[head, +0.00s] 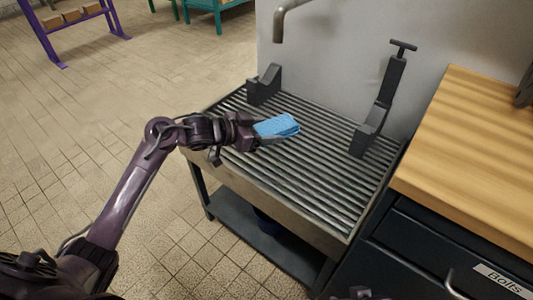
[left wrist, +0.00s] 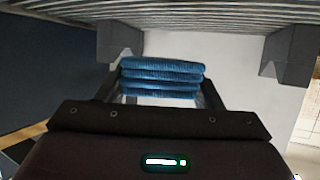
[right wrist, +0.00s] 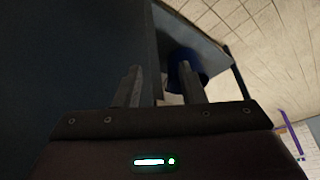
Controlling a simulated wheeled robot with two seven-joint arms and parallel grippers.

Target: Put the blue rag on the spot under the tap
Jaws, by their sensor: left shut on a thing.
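The folded blue rag (head: 277,126) is held between the fingers of my left gripper (head: 262,130), over the slatted metal rack of the sink bench (head: 330,180). In the left wrist view the rag (left wrist: 162,78) shows as stacked folds between the fingers, with the slats (left wrist: 220,18) at the top of the picture. I cannot tell whether the rag touches the slats. The grey tap (head: 280,22) hangs from the wall above the back of the rack. No marked spot shows on the slats. My right gripper (right wrist: 158,88) is open and empty, low beside a dark cabinet.
A dark block (head: 263,86) stands at the rack's back left, and a dark clamp-like post with a T-handle (head: 385,95) stands at its right. A wood-topped drawer cabinet (head: 480,150) is at the right. A blue bucket (right wrist: 183,68) is under the bench. The slats between are clear.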

